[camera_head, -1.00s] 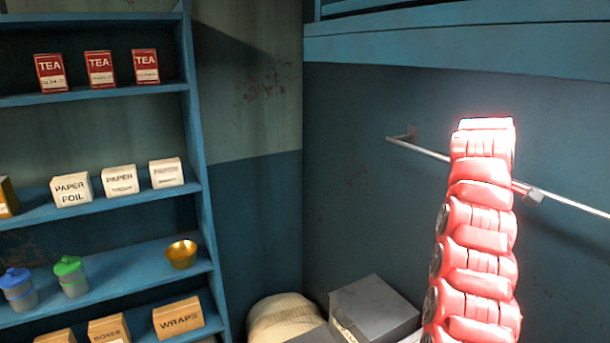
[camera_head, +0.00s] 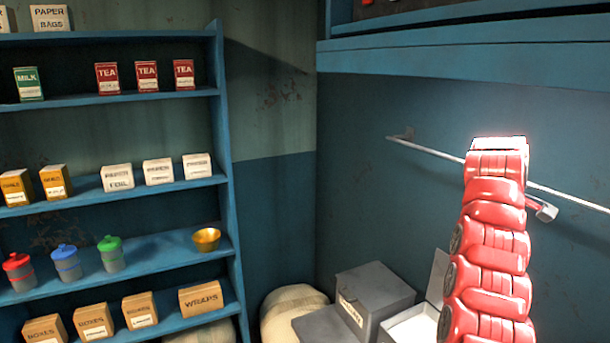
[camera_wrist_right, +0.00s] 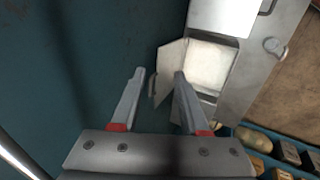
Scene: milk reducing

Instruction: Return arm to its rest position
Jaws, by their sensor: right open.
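My right arm (camera_head: 490,240), red and segmented, rises upright on the right of the head view. Its gripper is hard to make out there; a small grey and red part shows beside the arm's top, by the wall rail. In the right wrist view my right gripper (camera_wrist_right: 158,100) is open, with two grey fingers apart and nothing between them but the view of the blue wall and a grey box beyond. My left gripper is in neither view.
A blue shelf unit (camera_head: 228,150) holds boxes, lidded jars and a gold bowl (camera_head: 206,239). A metal rail (camera_head: 425,150) runs along the right wall under a blue overhead shelf (camera_head: 450,62). Grey boxes (camera_head: 372,292) and a pale sack (camera_head: 293,304) sit low in the corner.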

